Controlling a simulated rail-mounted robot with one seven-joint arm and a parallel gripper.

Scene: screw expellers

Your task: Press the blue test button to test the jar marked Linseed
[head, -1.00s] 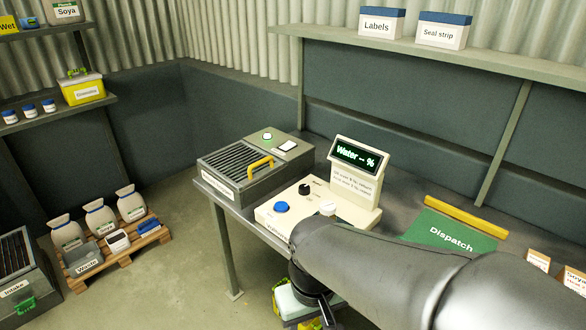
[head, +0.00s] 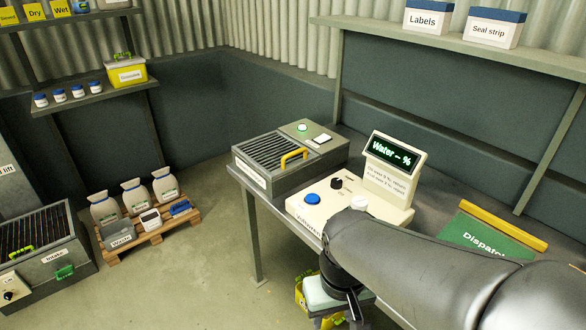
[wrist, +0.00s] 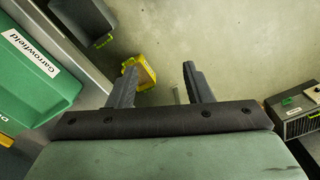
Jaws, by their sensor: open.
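The cream tester (head: 305,212) stands on the bench, with its blue test button (head: 312,198) on top at the left and a black knob beside it. Its display (head: 391,153) reads "Water -- %". A white jar-like lid (head: 359,202) shows at the tester's right, partly behind my arm; I cannot read any marking on it. No Linseed label is readable. My gripper (wrist: 157,85) is open and empty in the wrist view, pointing down over the floor beside the bench. In the head view my arm crosses in front of the bench, and its fingers are not clear.
A grey grilled unit (head: 287,160) with a yellow handle stands left of the tester. A green Dispatch mat (head: 480,240) lies to the right. Several small jars (head: 77,91) stand on the left shelf. Sacks (head: 134,196) stand on a pallet. Open floor lies between.

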